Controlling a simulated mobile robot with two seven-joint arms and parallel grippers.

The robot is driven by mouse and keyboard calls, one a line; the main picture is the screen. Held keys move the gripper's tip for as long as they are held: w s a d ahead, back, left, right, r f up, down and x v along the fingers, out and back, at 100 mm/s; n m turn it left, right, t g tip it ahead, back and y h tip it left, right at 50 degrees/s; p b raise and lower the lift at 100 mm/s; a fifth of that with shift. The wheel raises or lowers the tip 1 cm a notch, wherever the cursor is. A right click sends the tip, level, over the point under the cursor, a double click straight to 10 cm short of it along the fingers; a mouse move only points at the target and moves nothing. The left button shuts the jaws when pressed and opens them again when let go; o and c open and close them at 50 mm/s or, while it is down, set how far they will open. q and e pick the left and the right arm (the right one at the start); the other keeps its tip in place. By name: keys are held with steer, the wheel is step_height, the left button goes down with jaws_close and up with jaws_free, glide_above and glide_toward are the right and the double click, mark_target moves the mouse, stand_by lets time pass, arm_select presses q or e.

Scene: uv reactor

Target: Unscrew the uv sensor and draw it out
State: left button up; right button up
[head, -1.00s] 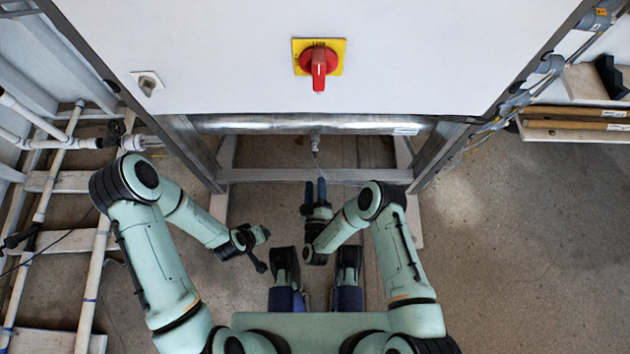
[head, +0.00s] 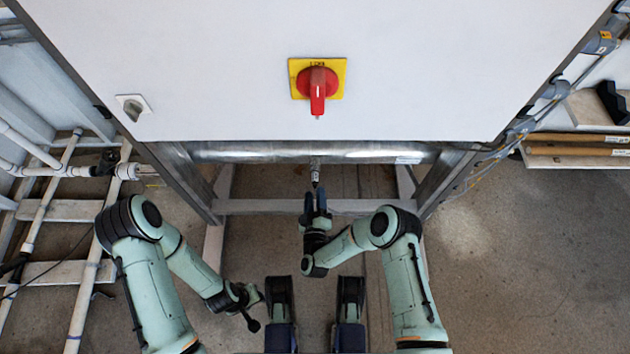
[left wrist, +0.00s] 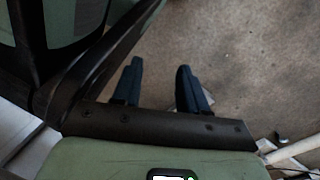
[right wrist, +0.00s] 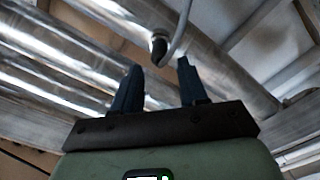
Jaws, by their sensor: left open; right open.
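The uv sensor (head: 315,173) is a small metallic fitting that hangs from the underside of a shiny steel pipe (head: 270,153) below the white cabinet. In the right wrist view the sensor (right wrist: 158,48) shows a dark end and a grey cable, just beyond and between the fingertips. My right gripper (head: 315,194) is open right below the sensor, its blue fingers pointing at it; the fingers do not grip it. My left gripper (head: 257,309) is open and empty, low and to the left; its fingers (left wrist: 160,68) point over bare floor.
The white cabinet (head: 220,70) with a red rotary switch (head: 317,85) overhangs the pipe. Steel frame legs stand at left (head: 185,180) and right (head: 445,182), joined by a crossbar (head: 260,206). White pipes (head: 85,280) run at the far left. The right floor is clear.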

mark_target(315, 184)
steer(key=w+b, duration=0.1)
steer(key=w, duration=0.3)
steer(key=shift+b, duration=0.3)
arm_select(q)
steer(key=shift+g, duration=0.8)
steer(key=shift+s+a+f+b, duration=0.1)
steer(key=shift+s+f, duration=0.3)
steer(key=shift+s, duration=0.4)
steer(key=shift+s+a+f+b, duration=0.1)
steer(key=shift+s+f, duration=0.35)
steer(key=shift+s, duration=0.4)
steer(key=shift+s+a+f+b, duration=0.1)
steer(key=shift+s+f, duration=0.3)
steer(key=shift+s, duration=0.4)
arm_select(e)
steer(key=shift+w, duration=1)
jaws_close()
steer(key=n+p, duration=0.1)
steer(key=n, duration=0.1)
steer(key=shift+a+r+n+p, duration=0.1)
steer(key=shift+r+n+p, duration=0.05)
steer(key=shift+n+p, duration=0.2)
arm_select(q)
steer(key=shift+s+r+p, duration=0.15)
steer(key=shift+r+p, duration=0.15)
steer(key=shift+r, duration=0.6)
arm_select(e)
steer(key=shift+n, duration=1.25)
